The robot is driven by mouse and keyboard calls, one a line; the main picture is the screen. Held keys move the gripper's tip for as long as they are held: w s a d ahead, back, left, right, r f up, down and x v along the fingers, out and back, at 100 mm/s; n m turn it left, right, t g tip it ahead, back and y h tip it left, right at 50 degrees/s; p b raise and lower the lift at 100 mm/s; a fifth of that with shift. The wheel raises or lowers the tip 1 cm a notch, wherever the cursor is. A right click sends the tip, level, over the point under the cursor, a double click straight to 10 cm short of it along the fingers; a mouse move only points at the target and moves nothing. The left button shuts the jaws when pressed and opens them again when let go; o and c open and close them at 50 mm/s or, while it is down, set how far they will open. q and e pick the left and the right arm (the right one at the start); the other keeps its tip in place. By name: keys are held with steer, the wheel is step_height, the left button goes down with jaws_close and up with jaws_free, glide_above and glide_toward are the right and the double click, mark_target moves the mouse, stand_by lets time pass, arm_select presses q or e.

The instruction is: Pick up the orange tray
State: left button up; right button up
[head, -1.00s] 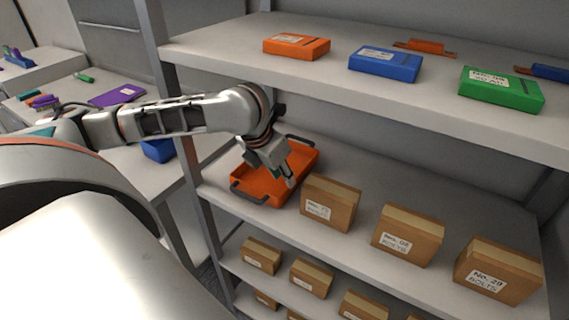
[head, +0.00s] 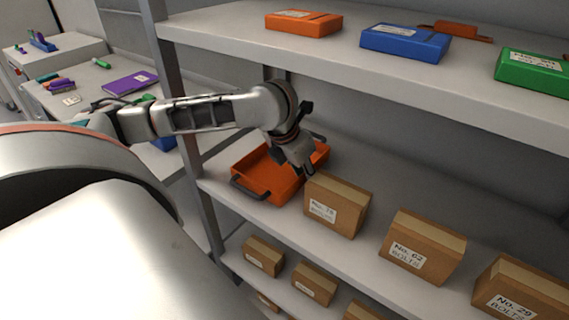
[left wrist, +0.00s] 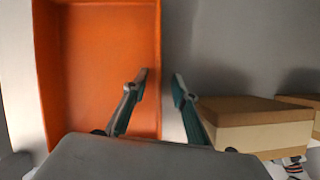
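The orange tray (head: 253,172) with dark handles lies on the middle shelf at its left end, beside the shelf post. It also shows in the left wrist view (left wrist: 100,60), filling the left side. My left gripper (head: 306,170) is over the tray's right side in the head view. In the left wrist view my left gripper (left wrist: 158,78) is open, with one finger over the tray and the other just outside its right wall. Nothing is between the fingers that I can see except possibly the wall below; contact cannot be told. My right gripper is not in view.
A cardboard box (head: 336,207) stands close to the tray's right, with more boxes (head: 422,247) along the middle shelf. The upper shelf (head: 220,30) holds orange, blue and green cases. A post (head: 172,80) stands at left. Shelf behind the boxes is clear.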

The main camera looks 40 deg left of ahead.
arm_select(q)
steer(key=shift+a, duration=0.1)
jaws_close()
steer(key=shift+r, duration=0.2)
